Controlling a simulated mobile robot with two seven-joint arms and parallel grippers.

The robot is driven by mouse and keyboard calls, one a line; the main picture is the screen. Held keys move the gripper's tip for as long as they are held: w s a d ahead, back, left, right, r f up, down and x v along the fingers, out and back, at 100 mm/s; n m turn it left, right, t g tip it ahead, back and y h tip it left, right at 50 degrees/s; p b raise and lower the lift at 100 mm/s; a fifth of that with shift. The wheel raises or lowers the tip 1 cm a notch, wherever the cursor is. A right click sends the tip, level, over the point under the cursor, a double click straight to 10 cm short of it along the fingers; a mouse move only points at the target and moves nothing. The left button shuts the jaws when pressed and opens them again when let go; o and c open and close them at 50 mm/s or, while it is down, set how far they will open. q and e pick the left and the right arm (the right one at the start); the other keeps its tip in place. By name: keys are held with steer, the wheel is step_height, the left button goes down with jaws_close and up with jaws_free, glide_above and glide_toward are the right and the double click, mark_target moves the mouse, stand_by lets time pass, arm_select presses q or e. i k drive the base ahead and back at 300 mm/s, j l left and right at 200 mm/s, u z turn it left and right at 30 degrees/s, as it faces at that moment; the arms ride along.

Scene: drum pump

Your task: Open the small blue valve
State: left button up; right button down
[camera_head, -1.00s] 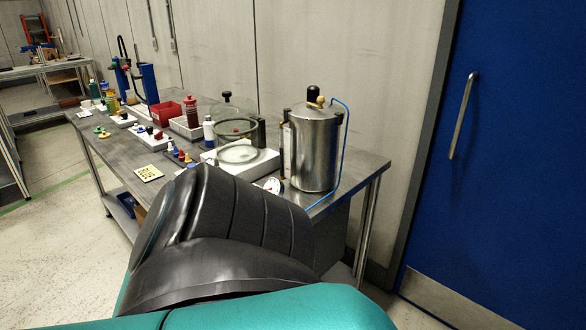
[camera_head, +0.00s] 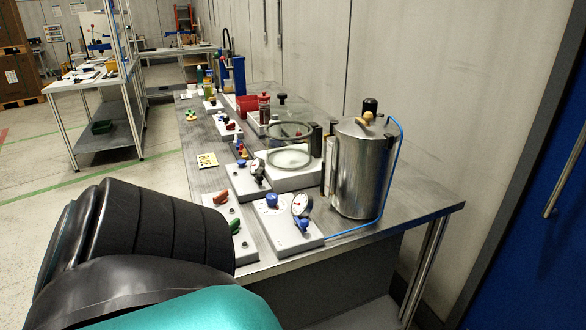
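Small blue knobs sit on grey-white panels on the workbench (camera_head: 345,236). On the nearest panel, one blue knob (camera_head: 271,200) stands at the back left and another blue knob (camera_head: 303,224) is below the round gauge (camera_head: 301,205). A further blue knob (camera_head: 241,163) is on the panel behind, beside a second gauge (camera_head: 257,167). I cannot tell which is the small blue valve, or whether any is open. Neither gripper is in view; a black ribbed and teal part of my own arm fills the lower left and hides part of the bench's near edge.
A metal cylinder (camera_head: 358,175) stands behind the nearest panel, with a blue hose (camera_head: 393,170) to it. Red (camera_head: 221,197) and green (camera_head: 235,227) handles sit on the left panel. A glass vessel (camera_head: 289,145) stands farther back. A blue door (camera_head: 540,240) is at right.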

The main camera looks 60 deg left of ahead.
mark_target(303, 223)
steer(key=i+u, duration=0.2)
steer(key=u, duration=0.25)
steer(key=i+l+u, duration=0.1)
steer(key=u, duration=0.35)
steer(key=i+l+u, duration=0.15)
steer(key=u, duration=0.3)
steer(key=i+u, duration=0.2)
steer(key=u, duration=0.2)
steer(key=i+l+u, duration=0.15)
steer(key=u, duration=0.2)
steer(key=i+l+u, duration=0.15)
steer(key=u, duration=0.25)
steer(key=i+l+u, duration=0.1)
steer(key=l+u, duration=0.15)
steer(key=u, duration=0.15)
